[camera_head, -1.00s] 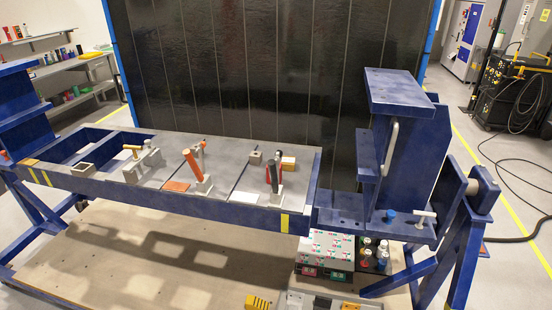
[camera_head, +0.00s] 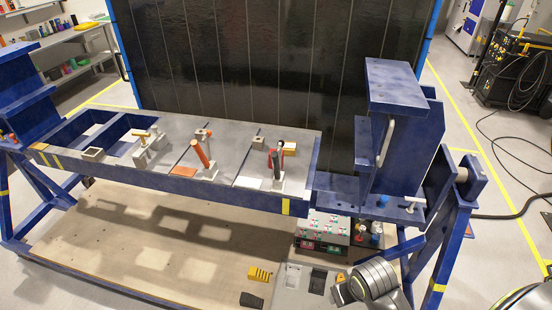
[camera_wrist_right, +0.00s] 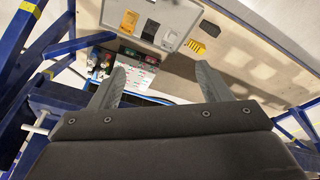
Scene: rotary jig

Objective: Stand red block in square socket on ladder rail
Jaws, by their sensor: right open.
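A grey, open-topped square socket (camera_head: 93,154) sits on the front rail of the blue ladder-like frame (camera_head: 60,160), at the left of the bench in the head view. I cannot clearly pick out a red block. A small orange-red thing (camera_head: 11,137) shows at the far left edge, too small to name. My right gripper (camera_wrist_right: 158,85) is open and empty in the right wrist view, its fingers apart above the lower floor board area. In the head view my right arm shows at the bottom right; its fingers are hidden. My left gripper is not in view.
A blue upright bracket (camera_head: 395,90) rises at the right. Below are a grey tray (camera_head: 300,300), a labelled box (camera_head: 325,227) and a yellow piece (camera_head: 260,274).

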